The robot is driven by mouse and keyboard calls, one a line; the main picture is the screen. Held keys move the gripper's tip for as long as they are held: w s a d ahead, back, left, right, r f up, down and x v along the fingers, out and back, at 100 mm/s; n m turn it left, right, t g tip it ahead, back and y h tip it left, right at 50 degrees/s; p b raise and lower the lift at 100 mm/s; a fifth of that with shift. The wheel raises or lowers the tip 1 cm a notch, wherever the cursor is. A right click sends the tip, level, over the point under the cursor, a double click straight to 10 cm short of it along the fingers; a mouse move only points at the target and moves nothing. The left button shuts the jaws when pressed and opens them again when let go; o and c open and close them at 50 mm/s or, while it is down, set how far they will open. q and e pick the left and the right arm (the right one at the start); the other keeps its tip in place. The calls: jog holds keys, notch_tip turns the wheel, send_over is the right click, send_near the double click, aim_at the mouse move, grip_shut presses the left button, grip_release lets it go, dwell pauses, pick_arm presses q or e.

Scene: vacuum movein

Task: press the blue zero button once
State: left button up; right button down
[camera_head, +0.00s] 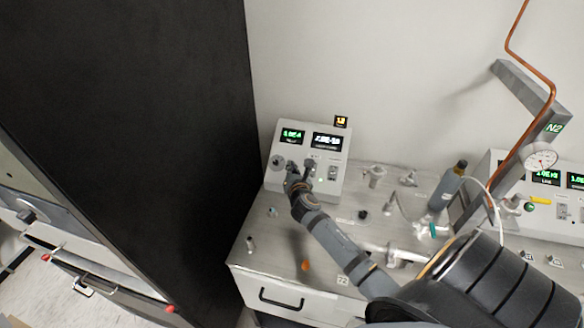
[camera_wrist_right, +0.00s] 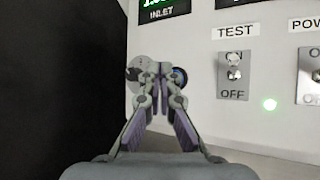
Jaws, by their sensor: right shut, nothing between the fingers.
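The white control box (camera_head: 279,163) stands on the metal bench against the wall. In the right wrist view its front panel (camera_wrist_right: 213,128) fills the right side. A round button with a blue rim (camera_wrist_right: 181,75) shows just right of my right fingertips and is partly hidden behind them. My right gripper (camera_wrist_right: 160,70) is shut and empty, with its tips in front of the panel. I cannot tell whether the tips touch it. In the head view my right gripper (camera_head: 297,184) is at the box's lower front. My left gripper is not in view.
A TEST switch (camera_wrist_right: 234,73) and a POWER switch (camera_wrist_right: 314,78) are right of the button, with a lit green lamp (camera_wrist_right: 269,104). A tall black panel (camera_head: 165,120) stands close on the left. Fittings and a grey bottle (camera_head: 446,188) crowd the bench (camera_head: 262,246) to the right.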

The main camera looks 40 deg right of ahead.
jog(key=shift+f, duration=0.15)
jog(key=shift+w+d+f, duration=0.2)
dwell(0.3)
jog(key=shift+w+d+f+b, duration=0.1)
jog(key=shift+d+f+b, duration=0.1)
jog(key=shift+f+b, duration=0.2)
dwell(0.7)
jog(key=shift+a+r+p, duration=0.25)
jog(key=shift+r+p, duration=0.3)
jog(key=shift+p, duration=0.15)
jog(key=shift+s+a+r, duration=0.15)
jog(key=shift+s, duration=0.2)
